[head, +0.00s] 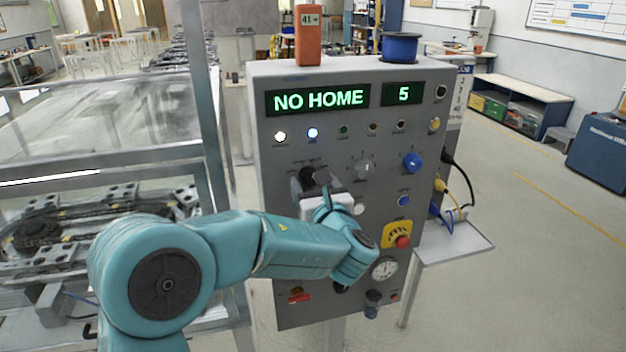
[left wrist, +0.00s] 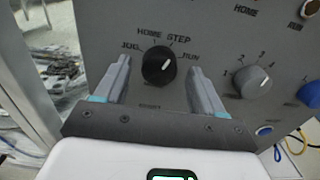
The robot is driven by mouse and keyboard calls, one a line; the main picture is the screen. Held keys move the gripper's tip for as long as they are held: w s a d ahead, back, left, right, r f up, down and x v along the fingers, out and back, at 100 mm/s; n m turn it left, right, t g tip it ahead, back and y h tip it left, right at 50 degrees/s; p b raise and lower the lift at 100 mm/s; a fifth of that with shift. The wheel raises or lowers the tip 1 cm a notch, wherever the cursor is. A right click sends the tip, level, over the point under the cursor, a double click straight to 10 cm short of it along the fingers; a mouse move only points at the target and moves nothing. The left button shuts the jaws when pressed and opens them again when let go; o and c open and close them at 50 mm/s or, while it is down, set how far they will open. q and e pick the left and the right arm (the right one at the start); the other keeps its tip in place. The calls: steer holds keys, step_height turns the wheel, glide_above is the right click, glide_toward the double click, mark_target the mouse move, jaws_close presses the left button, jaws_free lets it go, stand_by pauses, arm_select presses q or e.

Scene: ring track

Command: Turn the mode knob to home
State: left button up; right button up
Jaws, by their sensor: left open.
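The mode knob (left wrist: 159,65) is a round black knob with a white pointer line, on the grey control panel (head: 345,120). In the left wrist view, JOG, HOME, STEP and RUN are lettered around it. Its pointer leans to the upper right, on the STEP and RUN side; I cannot tell which of these it marks. The knob (head: 309,175) is partly covered in the head view. My left gripper (head: 314,186) is open at the panel. Its fingers stand on either side of the knob, with a gap on both sides. My right gripper is out of view.
The left display (head: 319,99) reads NO HOME and the right one (head: 404,94) reads 5. A grey knob (head: 363,166), a blue knob (head: 412,162) and a red emergency button (head: 403,242) are nearby.

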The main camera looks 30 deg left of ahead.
arm_select(q)
steer(key=shift+a, duration=0.2)
steer(key=shift+w, duration=0.1)
steer(key=c, duration=1.1)
steer(key=shift+o, duration=0.2)
steer(key=shift+f+n+b, duration=0.15)
steer(key=shift+n+b, duration=0.15)
steer(key=shift+b, duration=0.3)
steer(key=n+b, duration=0.5)
steer(key=b, duration=0.4)
steer(key=shift+f+n, duration=0.15)
steer(key=shift+n, duration=0.15)
steer(key=shift+d+r+n+b, duration=0.1)
steer(key=shift+r+n+b, duration=0.15)
steer(key=shift+n+b, duration=1.3)
steer(key=o, duration=1.1)
steer(key=shift+c, duration=0.2)
